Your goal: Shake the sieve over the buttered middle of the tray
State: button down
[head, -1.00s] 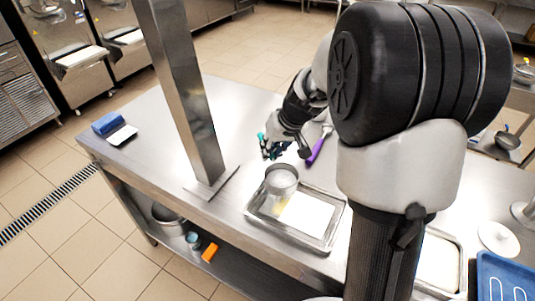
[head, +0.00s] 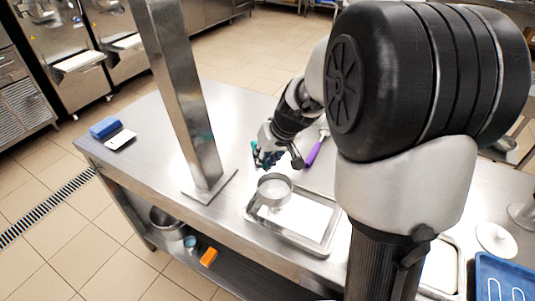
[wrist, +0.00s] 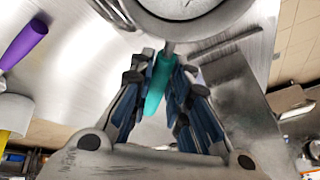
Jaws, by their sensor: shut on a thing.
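The sieve (head: 275,188) is a round metal drum held above the left part of the tray. My gripper (head: 268,158) is shut on its teal handle, which shows between the fingers in the wrist view (wrist: 158,85). The sieve's rim and bowl show at the top of the wrist view (wrist: 190,22). The metal tray (head: 328,240) lies flat on the steel table with a pale sheet inside. The sieve hides part of the tray, so I cannot make out the butter clearly.
A purple-handled tool (head: 315,150) lies behind the tray. A steel post (head: 182,95) stands left of it on the steel table (head: 140,170). A blue block (head: 105,127) and a white card (head: 120,140) lie far left. A blue tray (head: 505,275) is at the right.

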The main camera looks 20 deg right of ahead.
jog(key=shift+s+a, duration=0.15)
jog(key=shift+a, duration=0.05)
jog(key=w+d, duration=0.2)
jog(key=d, duration=0.1)
jog(key=shift+w, duration=0.15)
jog(key=s+a, duration=0.2)
jog(key=a, duration=0.1)
jog(key=shift+s, duration=0.15)
jog(key=w+d, duration=0.2)
jog(key=d, duration=0.1)
jog(key=shift+w, duration=0.15)
jog(key=shift+s+a, duration=0.6)
jog(key=shift+a, duration=0.15)
jog(key=shift+s+a, duration=0.55)
jog(key=shift+a, duration=0.2)
jog(key=shift+r, duration=0.1)
